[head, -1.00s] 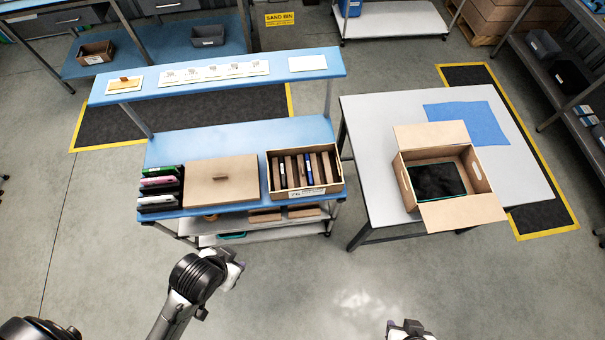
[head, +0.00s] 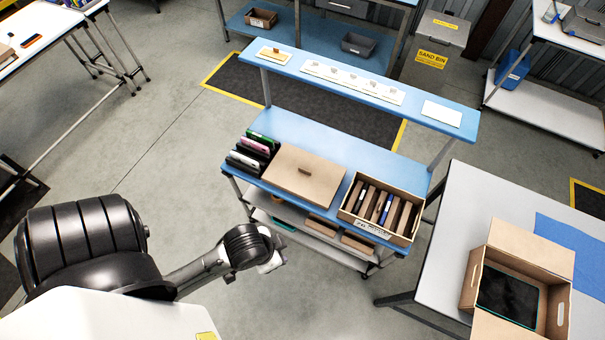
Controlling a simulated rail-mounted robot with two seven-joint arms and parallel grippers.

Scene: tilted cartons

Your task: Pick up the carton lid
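The carton lid (head: 303,180) is a flat tan cardboard panel with a small brown handle block on top. It lies on the blue shelf of the workbench, between a rack of upright devices and a divided carton. My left gripper (head: 272,262) is in front of the bench, to the lower left of the lid and apart from it. Its fingers are small and partly hidden by the wrist, so I cannot tell whether they are open. My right gripper is outside the head view.
The rack of devices (head: 253,152) and the divided carton (head: 382,208) flank the lid closely. An open carton (head: 470,283) with a dark device inside stands on the white table (head: 440,238) at right. A raised blue shelf (head: 400,97) runs behind.

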